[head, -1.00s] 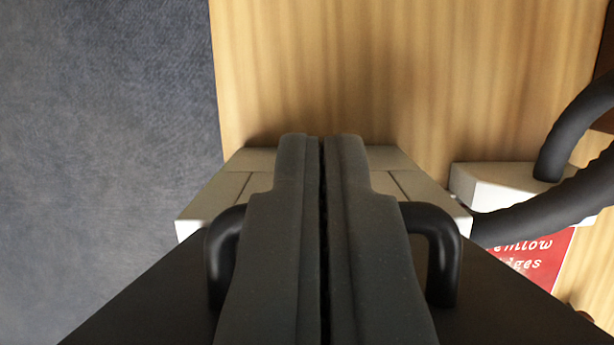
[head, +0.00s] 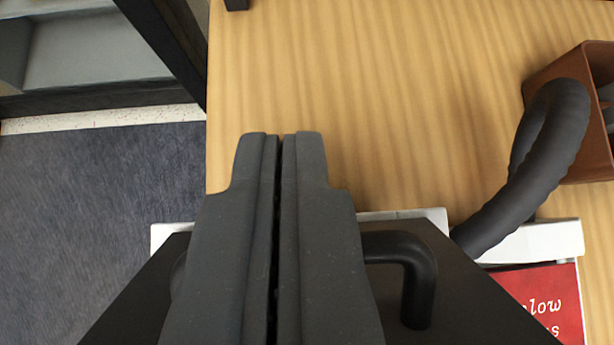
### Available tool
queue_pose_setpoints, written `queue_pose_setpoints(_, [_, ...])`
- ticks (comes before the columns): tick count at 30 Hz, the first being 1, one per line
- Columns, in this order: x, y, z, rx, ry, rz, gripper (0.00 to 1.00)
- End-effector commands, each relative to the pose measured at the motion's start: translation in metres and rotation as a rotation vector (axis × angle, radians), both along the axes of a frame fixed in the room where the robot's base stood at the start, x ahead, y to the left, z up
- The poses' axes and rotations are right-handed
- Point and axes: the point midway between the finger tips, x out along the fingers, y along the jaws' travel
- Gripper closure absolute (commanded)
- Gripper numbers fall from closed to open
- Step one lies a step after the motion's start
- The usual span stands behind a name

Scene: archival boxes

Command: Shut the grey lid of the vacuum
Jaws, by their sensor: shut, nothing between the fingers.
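My gripper (head: 281,140) points away from me over the middle of the view, its two dark fingers pressed together with nothing between them. Below it is a dark grey-black panel (head: 455,300), which looks like the vacuum's lid. A black bar handle (head: 418,285) rises from it on the right of the fingers; the fingers hide most of its left side. I cannot tell whether they touch it. A white edge (head: 425,217) shows just beyond the panel. How far the lid is open cannot be told. A black ribbed hose (head: 530,165) curves at the right.
The wooden surface (head: 400,100) is clear ahead of the fingers. At right are a brown open box (head: 560,72), a white box-shaped piece (head: 540,240) and a red item with white lettering (head: 545,300). Dark blue carpet (head: 90,200) and a dark-framed shelf (head: 175,55) are at left.

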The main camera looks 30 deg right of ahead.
Motion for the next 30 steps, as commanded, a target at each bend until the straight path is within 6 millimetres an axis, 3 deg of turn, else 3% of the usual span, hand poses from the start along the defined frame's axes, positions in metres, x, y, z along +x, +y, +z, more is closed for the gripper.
queue_pose_setpoints(18, [-0.019, 0.001, -0.002, -0.014, -0.047, -0.007, 1.0])
queue_pose_setpoints(30, [-0.029, 0.003, -0.004, -0.066, -0.223, -0.009, 1.0])
